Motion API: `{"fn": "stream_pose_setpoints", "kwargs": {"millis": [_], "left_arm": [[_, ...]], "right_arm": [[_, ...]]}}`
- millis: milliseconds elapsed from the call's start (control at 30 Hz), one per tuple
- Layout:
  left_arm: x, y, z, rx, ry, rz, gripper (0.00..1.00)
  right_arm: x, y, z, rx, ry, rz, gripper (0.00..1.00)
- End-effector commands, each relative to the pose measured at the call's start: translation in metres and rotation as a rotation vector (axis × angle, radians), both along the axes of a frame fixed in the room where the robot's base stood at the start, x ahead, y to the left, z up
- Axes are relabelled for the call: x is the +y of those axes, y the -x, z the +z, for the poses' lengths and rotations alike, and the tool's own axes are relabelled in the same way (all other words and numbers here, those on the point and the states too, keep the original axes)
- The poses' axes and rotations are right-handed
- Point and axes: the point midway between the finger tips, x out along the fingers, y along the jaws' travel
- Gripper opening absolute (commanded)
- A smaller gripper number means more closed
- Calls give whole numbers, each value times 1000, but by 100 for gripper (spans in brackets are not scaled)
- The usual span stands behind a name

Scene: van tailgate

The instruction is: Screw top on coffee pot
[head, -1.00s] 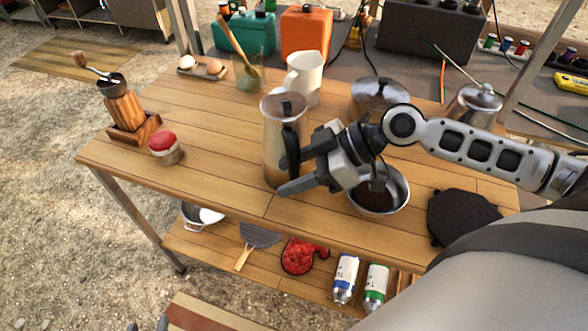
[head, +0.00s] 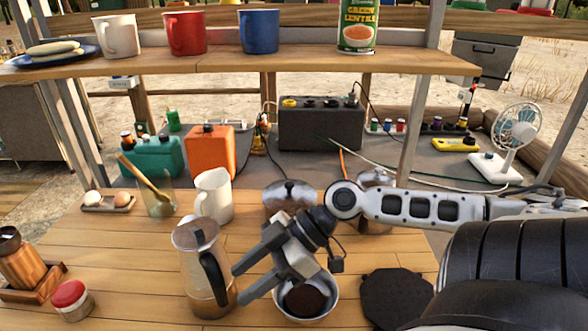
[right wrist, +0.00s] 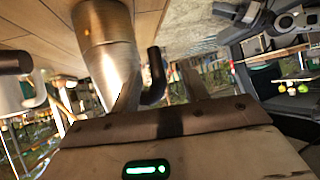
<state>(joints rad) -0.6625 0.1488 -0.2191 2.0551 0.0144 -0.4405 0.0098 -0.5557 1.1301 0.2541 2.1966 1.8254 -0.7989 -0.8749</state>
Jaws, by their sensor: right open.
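A seam or band shows on the body in the right wrist view (right wrist: 105,45); whether upper and lower parts are screwed tight cannot be told. My right gripper (head: 241,283) is open just right of the handle, fingers pointing toward it. In the right wrist view the handle (right wrist: 153,75) appears between the two fingers; contact cannot be told. My left gripper is not in view.
A bowl of dark grounds (head: 305,302) sits under my right gripper, beside a black trivet (head: 395,297). Behind stand a white pitcher (head: 214,197) and a lidded pot (head: 290,193). A red-lidded jar (head: 72,300) and grinder (head: 22,265) are left. A shelf (head: 240,60) crosses above.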

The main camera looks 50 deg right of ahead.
Motion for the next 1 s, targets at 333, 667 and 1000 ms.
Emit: {"fn": "stream_pose_setpoints", "kwargs": {"millis": [333, 667, 1000], "left_arm": [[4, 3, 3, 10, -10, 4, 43], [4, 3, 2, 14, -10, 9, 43], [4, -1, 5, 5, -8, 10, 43]], "right_arm": [[-47, 25, 36, -1, -3, -4, 45], [-68, 35, 51, -2, 0, -1, 45], [-67, 35, 51, -2, 0, 0, 45]]}}
